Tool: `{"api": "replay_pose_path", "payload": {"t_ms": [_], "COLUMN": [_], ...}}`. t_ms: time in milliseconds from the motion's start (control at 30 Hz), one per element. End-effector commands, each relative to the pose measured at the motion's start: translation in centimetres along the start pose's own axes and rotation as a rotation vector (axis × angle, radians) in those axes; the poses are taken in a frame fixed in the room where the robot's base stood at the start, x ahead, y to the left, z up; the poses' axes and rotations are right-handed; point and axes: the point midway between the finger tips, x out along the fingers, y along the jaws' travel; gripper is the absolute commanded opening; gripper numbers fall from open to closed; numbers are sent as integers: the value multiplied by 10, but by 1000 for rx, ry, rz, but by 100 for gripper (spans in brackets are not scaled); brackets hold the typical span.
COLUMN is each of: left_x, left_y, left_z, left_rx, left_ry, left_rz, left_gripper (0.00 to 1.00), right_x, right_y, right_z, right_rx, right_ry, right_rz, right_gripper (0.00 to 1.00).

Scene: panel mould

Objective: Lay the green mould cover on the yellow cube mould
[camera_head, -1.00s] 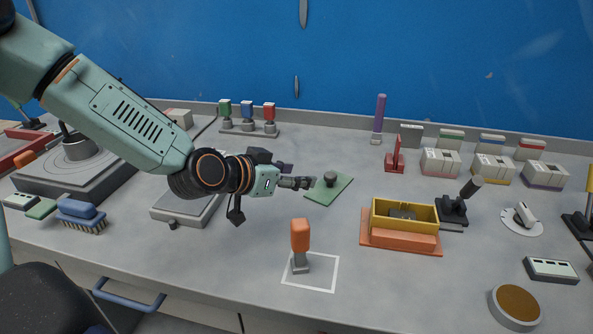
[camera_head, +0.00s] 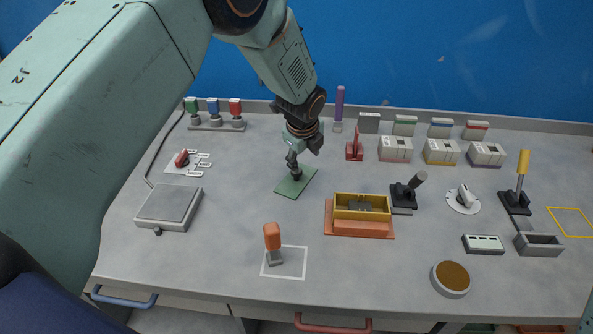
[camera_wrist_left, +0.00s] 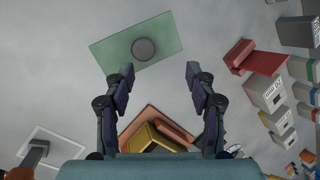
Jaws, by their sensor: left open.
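The green mould cover (camera_head: 296,183) is a flat plate lying on the bench, left of the yellow cube mould (camera_head: 362,207). In the left wrist view the cover (camera_wrist_left: 110,47) shows a round dark knob (camera_wrist_left: 144,49) on top. The yellow mould is an open box on an orange base (camera_head: 340,231); the left wrist view shows part of it (camera_wrist_left: 150,138). My left gripper (camera_head: 294,165) points down above the cover. In the left wrist view its fingers (camera_wrist_left: 159,80) are apart with nothing between them, and the knob lies just beyond the fingertips. My right gripper is not in view.
An orange-handled tool (camera_head: 272,238) stands by a white outlined square in front. A red stand (camera_head: 355,146) is behind the mould, and a black lever (camera_head: 406,192) is close to its right. Bare bench lies between the grey scale (camera_head: 168,207) and the cover.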

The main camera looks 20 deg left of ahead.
Motion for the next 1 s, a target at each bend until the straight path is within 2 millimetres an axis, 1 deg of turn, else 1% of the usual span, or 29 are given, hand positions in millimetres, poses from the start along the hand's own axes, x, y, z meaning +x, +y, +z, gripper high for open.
{"api": "replay_pose_path", "payload": {"t_ms": [33, 67, 167, 200, 300, 433, 767, 1000], "left_x": [-5, -8, -14, -15, -16, -14, 19, 51], "left_y": [-7, -7, -2, 3, 13, 16, 19, 20], "left_z": [0, 1, 5, 4, 3, 2, 5, 10], "left_rx": [97, 149, 294, 342, 433, 482, 483, 481], "left_ry": [-6, -4, 17, 28, 53, 61, 60, 61], "left_rz": [27, 48, 112, 136, 177, 183, 182, 181], "left_gripper": [56, 56, 56, 56, 56, 56, 56, 56], "right_x": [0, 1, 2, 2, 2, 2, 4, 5], "right_y": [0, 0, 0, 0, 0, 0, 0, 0], "right_z": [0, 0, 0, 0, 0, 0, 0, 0], "right_rx": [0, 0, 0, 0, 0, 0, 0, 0], "right_ry": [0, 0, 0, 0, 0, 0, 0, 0], "right_rz": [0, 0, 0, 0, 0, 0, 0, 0], "right_gripper": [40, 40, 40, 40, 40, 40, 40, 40]}}
